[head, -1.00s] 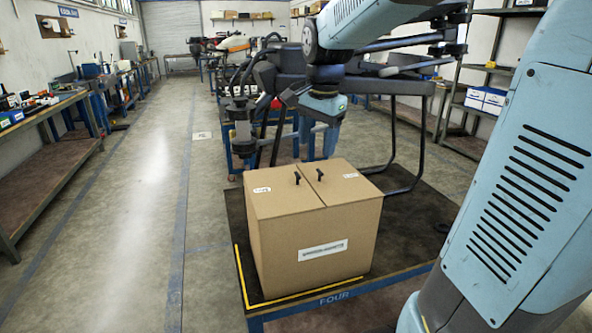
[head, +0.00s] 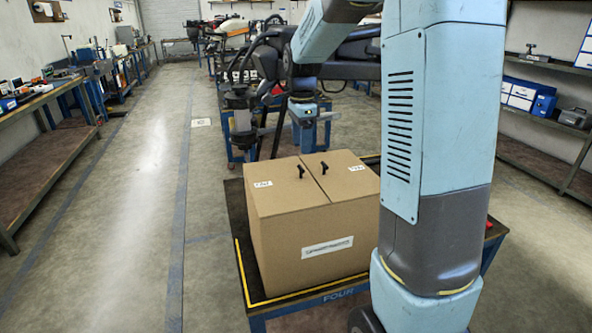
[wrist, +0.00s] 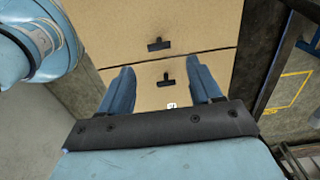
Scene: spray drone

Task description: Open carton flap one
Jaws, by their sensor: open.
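The closed carton (head: 300,240) stands upright on the table, with two flaps meeting at a seam on top. The left flap (head: 275,195) and right flap (head: 345,178) each carry a small black handle near the seam and a white label. I cannot read which is flap one. My gripper (head: 303,125) is open and empty, above and behind the carton's top. In the wrist view my gripper (wrist: 161,80) points down at the carton top. The nearer handle (wrist: 166,79) appears between the fingers, and the other handle (wrist: 158,45) lies beyond the seam. No contact is visible.
The carton's table (head: 335,297) has a yellow line along its edge. A large dark drone frame (head: 350,60) stands behind the carton, close to my arm. A workbench (head: 60,125) runs along the left, shelves at the right. The left floor is clear.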

